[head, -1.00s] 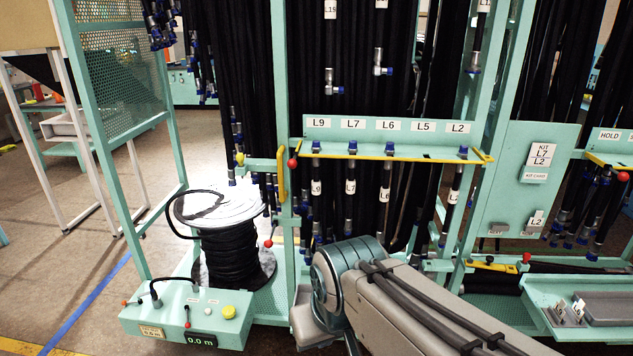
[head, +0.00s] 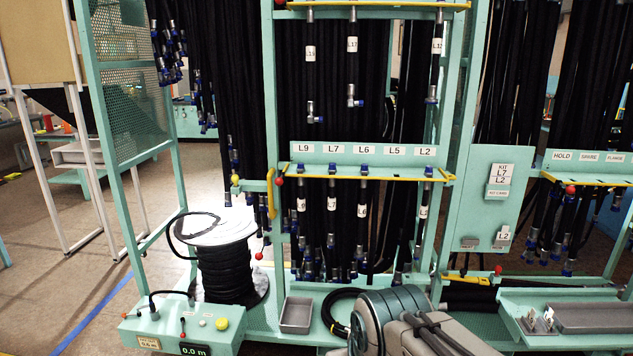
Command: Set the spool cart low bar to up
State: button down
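The spool cart stands at the left, with a black hose spool (head: 226,272) under a pale round top. Its front control box (head: 180,325) carries a 0.0 m display. Right of the spool, a lever with a red ball end (head: 257,256) hangs downward beside the teal post. Above it are a short upright yellow bar (head: 271,193) and a small yellow-tipped arm (head: 236,180). I cannot tell for sure which piece is the low bar. My gripper is not in view; only part of my arm shows at the bottom centre.
The hose rack has a yellow-edged shelf (head: 365,176) labelled L9 to L2, with hoses hanging below. A grey tray (head: 297,314) and a coiled black hose (head: 335,312) lie at its base. A kit board (head: 490,200) stands at right. Floor is clear at far left.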

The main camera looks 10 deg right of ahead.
aim_at(278, 181)
jog(key=z, duration=0.75)
jog(key=i, duration=1.3)
jog(key=u, duration=0.85)
jog(key=i, duration=0.45)
jog(key=u, duration=0.5)
